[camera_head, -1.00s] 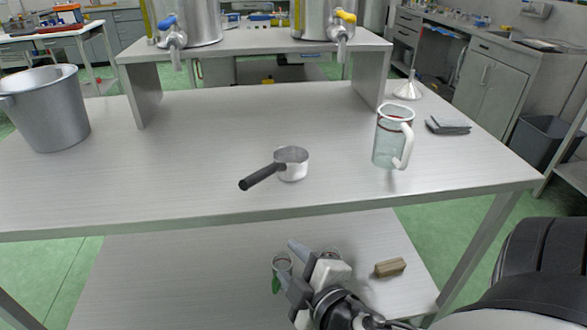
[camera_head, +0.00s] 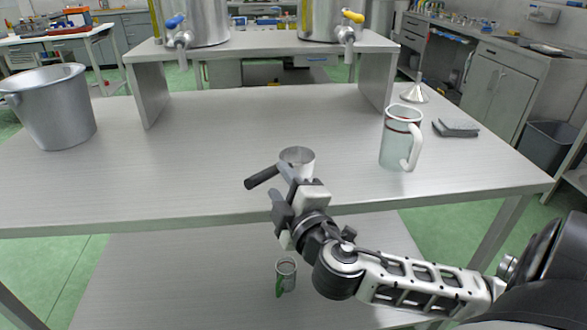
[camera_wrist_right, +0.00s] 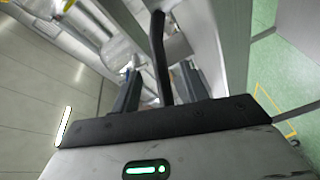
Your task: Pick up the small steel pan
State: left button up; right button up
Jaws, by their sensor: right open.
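The small steel pan (camera_head: 298,155) sits upright on the steel table, near its front edge. Its dark handle (camera_head: 262,177) points left and toward me. My right gripper (camera_head: 280,182) is open at the front edge, with its fingers close to the pan and handle. It covers part of the pan's lower side. In the right wrist view, a dark bar that looks like the handle (camera_wrist_right: 159,45) shows between the open fingers (camera_wrist_right: 160,88). I cannot tell whether they touch it. My left gripper is not in view.
A grey cloth (camera_head: 456,128) and a funnel (camera_head: 414,92) lie farther right. A metal bucket (camera_head: 55,115) stands at left. A raised shelf (camera_head: 262,42) spans the back. The table middle is clear.

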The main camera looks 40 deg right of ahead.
aim_at(275, 174)
jog(key=p+x, duration=0.1)
jog(key=x, duration=0.4)
jog(key=shift+w, duration=0.15)
jog(key=shift+c, duration=0.3)
grip_shut()
jog(key=shift+r, duration=0.15)
